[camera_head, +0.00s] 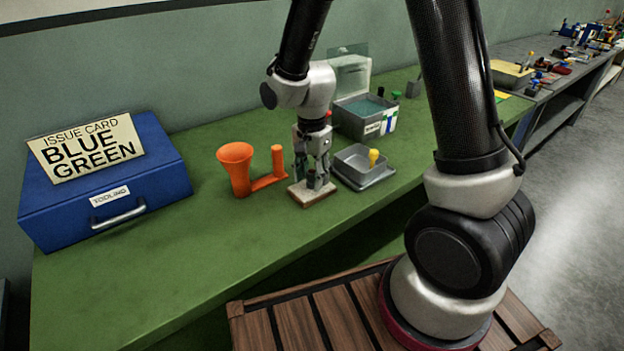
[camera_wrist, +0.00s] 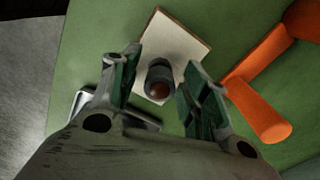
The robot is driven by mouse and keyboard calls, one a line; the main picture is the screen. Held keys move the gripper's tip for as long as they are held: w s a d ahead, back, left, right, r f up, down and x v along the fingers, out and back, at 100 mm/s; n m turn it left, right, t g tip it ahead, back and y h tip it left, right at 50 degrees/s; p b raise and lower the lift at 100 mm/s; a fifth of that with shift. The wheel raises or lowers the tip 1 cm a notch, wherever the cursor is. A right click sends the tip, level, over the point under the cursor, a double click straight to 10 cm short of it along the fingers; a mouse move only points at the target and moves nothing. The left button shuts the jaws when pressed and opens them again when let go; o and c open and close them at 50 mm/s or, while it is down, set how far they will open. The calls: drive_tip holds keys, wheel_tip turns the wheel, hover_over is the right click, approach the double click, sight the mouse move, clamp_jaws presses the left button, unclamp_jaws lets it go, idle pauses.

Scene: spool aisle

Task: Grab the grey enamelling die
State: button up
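The grey die (camera_wrist: 158,71) is a small dark grey cylinder with a brownish round end, seen in the wrist view. It stands on a cream board (camera_wrist: 178,29), which also shows in the head view (camera_head: 299,194). My gripper (camera_wrist: 160,82) is over the board with its green-padded fingers apart, one on each side of the die. A gap shows between the die and each finger, and nothing is held. In the head view my gripper (camera_head: 312,176) is low over the board, and its fingers largely hide the die.
An orange funnel-shaped holder (camera_head: 237,167) stands close left of the board. A grey tray (camera_head: 352,176) with a yellow-topped piece (camera_head: 374,157) is close right. Behind is a grey bin (camera_head: 352,121). A blue tooling box (camera_head: 70,206) is far left; the green bench front is clear.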

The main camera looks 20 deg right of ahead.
clamp_jaws()
